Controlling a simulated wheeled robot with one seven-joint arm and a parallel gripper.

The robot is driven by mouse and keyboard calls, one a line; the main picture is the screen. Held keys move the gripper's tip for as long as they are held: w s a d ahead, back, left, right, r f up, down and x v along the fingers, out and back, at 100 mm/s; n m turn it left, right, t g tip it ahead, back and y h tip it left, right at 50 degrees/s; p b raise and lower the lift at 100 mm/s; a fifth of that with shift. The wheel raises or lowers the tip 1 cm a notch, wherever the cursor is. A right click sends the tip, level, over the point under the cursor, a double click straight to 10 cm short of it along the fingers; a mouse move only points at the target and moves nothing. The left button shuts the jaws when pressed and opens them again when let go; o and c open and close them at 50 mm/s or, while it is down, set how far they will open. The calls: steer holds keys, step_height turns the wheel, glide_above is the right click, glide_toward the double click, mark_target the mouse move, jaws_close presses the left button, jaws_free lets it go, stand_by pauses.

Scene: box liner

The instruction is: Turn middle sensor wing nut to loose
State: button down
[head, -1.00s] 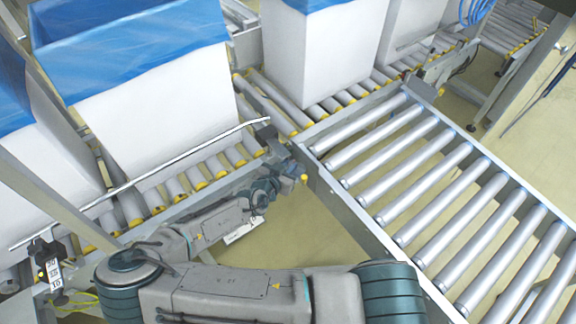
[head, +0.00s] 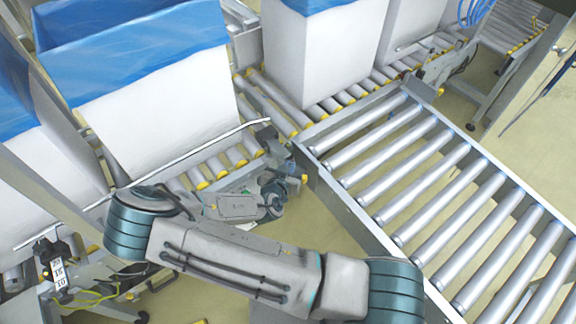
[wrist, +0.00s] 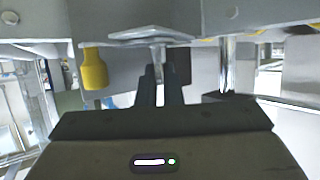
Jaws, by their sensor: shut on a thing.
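In the wrist view the two dark fingers of my gripper (wrist: 160,78) reach up under a flat grey metal bracket (wrist: 150,36). They are shut on a small light metal part, the wing nut (wrist: 158,56), just below that bracket. Most of the nut is hidden between the fingers, so its angle cannot be told. A yellow capped knob (wrist: 94,68) hangs to its left, apart from the fingers. In the head view my arm reaches to the conveyor corner, where a yellow tip (head: 304,179) shows; the nut is too small to make out.
A roller conveyor (head: 440,190) runs along the right. White boxes with blue liners stand on the rollers behind, one large box (head: 150,110) at left and another (head: 320,60) at centre. A thin rail (head: 150,180) crosses in front of the left box. A vertical metal rod (wrist: 225,65) stands right of my fingers.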

steer(key=shift+d+n+t+y+b, duration=0.15)
steer(key=shift+n+t+y+b, duration=0.05)
steer(key=shift+n+y, duration=0.55)
steer(key=shift+d+n+t+y+b, duration=0.1)
steer(key=shift+n+t+y+b, duration=0.1)
steer(key=shift+n+y, duration=1.45)
steer(key=shift+y, duration=0.4)
steer(key=shift+b, duration=0.3)
steer(key=c, duration=1.6)
jaws_free()
